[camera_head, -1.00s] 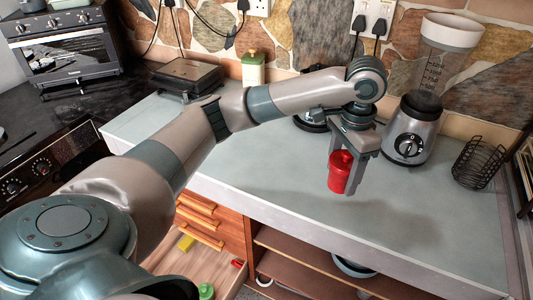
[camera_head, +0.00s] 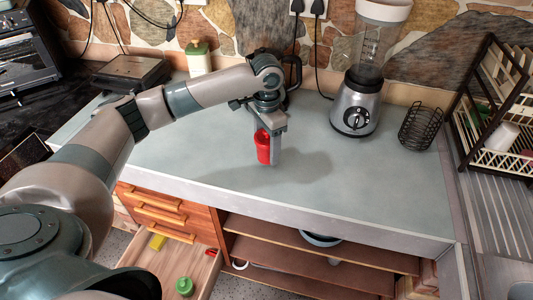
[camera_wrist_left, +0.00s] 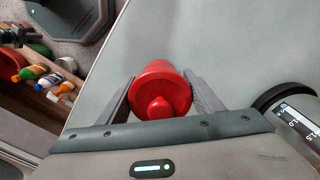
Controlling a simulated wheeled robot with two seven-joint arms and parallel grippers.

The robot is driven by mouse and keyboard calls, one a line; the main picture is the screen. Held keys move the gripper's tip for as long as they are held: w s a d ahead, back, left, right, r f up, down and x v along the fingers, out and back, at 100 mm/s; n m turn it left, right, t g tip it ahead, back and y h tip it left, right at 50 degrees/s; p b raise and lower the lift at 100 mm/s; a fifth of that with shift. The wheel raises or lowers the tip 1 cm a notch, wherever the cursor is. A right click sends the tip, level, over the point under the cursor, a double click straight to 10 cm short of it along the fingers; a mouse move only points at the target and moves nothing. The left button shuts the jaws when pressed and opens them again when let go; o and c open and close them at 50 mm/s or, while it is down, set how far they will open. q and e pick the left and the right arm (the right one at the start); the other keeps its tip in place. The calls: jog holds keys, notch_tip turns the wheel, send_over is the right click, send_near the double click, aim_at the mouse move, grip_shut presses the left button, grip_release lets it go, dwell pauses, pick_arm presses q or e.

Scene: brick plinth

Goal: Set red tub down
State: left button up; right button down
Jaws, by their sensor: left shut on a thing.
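The red tub (camera_head: 263,147) is upright, with its lid and round knob facing my wrist camera. My left gripper (camera_head: 268,143) is shut on it from above, over the grey-green countertop (camera_head: 370,185). In the left wrist view the tub (camera_wrist_left: 160,90) sits between the two grey fingers, one on each side. A soft shadow lies on the counter around and right of the tub. I cannot tell whether the tub's base touches the counter. My right gripper is not in view.
A blender (camera_head: 354,112) and a black wire basket (camera_head: 420,126) stand to the right, with a dish rack (camera_head: 500,110) beyond. A green-lidded canister (camera_head: 199,60) and a closed grill (camera_head: 133,72) stand at the back left. An open drawer (camera_head: 205,270) lies below.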

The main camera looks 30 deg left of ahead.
aim_at(267, 156)
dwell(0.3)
pick_arm(q)
notch_tip(267, 156, down, 4)
jog(key=shift+r+p, duration=0.25)
jog(key=shift+p, duration=0.55)
jog(key=shift+f, duration=0.25)
jog(key=o, duration=1)
jog(key=shift+f, duration=0.15)
